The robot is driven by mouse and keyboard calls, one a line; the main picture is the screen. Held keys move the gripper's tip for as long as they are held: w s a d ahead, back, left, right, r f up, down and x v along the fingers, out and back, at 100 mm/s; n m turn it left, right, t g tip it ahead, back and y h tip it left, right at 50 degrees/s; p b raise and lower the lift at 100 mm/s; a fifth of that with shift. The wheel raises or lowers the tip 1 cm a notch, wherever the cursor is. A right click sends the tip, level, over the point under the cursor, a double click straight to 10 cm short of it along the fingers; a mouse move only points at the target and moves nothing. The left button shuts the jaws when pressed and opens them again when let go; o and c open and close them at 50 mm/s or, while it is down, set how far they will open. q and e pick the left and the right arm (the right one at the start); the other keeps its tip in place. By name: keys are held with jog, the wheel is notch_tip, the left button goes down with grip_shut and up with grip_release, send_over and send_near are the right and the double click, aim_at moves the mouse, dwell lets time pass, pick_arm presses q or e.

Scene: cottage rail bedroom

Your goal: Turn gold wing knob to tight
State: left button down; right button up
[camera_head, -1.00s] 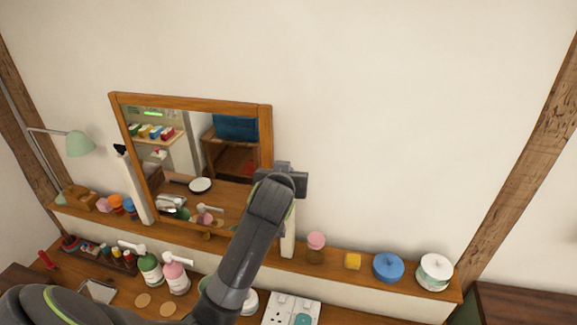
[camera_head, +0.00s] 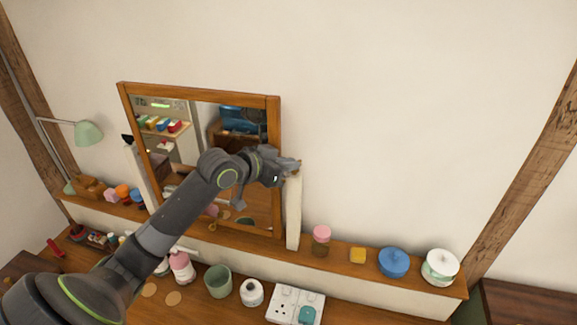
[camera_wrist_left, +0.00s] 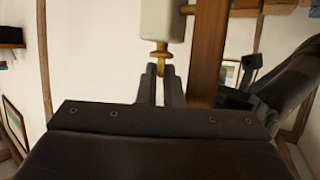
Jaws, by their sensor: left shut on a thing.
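The gold wing knob (camera_wrist_left: 161,52) shows in the left wrist view, under the end of a white post (camera_wrist_left: 162,20). My left gripper (camera_wrist_left: 161,72) is shut on the lower part of the knob, with a finger on each side of it. In the head view my left gripper (camera_head: 291,165) is at the top of the white post (camera_head: 293,213), beside the right edge of the wood-framed mirror (camera_head: 273,140). There the gripper mostly hides the knob. The knob's exact turn is hard to tell. My right gripper is not in view.
A wooden shelf (camera_head: 340,262) holds a pink-lidded jar (camera_head: 321,240), a yellow block (camera_head: 358,256), a blue pot (camera_head: 393,262) and a white-lidded pot (camera_head: 440,266). A green cup (camera_head: 218,281) and a socket block (camera_head: 295,305) stand below. The wall right of the mirror is clear.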

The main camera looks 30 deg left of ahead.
pick_arm(q)
jog(key=shift+r+m+h, duration=0.1)
jog(key=shift+m+h, duration=0.3)
jog(key=shift+h, duration=0.1)
jog(key=c, duration=1.6)
grip_release()
jog(key=shift+c, duration=0.2)
jog(key=shift+o, duration=0.3)
jog(key=shift+d, duration=0.2)
jog(key=shift+a, duration=0.1)
